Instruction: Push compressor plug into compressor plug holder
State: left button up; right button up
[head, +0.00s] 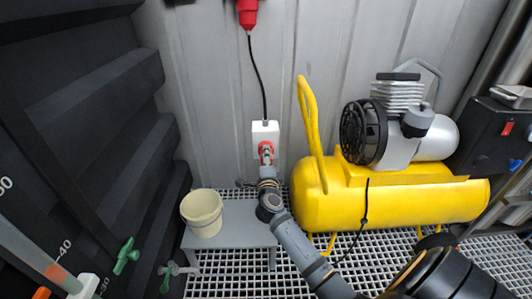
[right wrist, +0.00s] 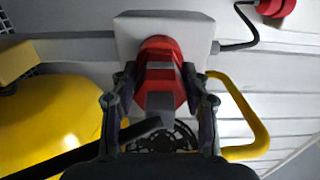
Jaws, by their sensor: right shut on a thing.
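The compressor plug (right wrist: 160,100) has a grey body, and a black cable leads from it to the lower left in the right wrist view. The plug holder is a white wall box (head: 264,128) with a red socket; the box also shows in the right wrist view (right wrist: 135,32). My right gripper (head: 266,165) is in front of the holder, its fingers (right wrist: 160,95) shut on the plug from both sides. The plug lines up with the red socket and appears to touch it; how deep it sits is hidden. My left gripper is not in view.
The yellow compressor (head: 400,205) stands right of my right arm. A cream bucket (head: 202,212) stands on a grey bench (head: 230,238) at left. A black cable (head: 257,75) runs from the box up to a red connector (head: 247,14). Dark panels close the left side.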

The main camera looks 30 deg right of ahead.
grip_shut()
jog(key=shift+s+a, duration=0.15)
jog(key=shift+s, duration=0.05)
jog(key=shift+s+a+p, duration=0.25)
jog(key=shift+s+p, duration=0.05)
jog(key=shift+s, duration=0.1)
jog(key=shift+p+v, duration=0.75)
jog(key=shift+v, duration=1.5)
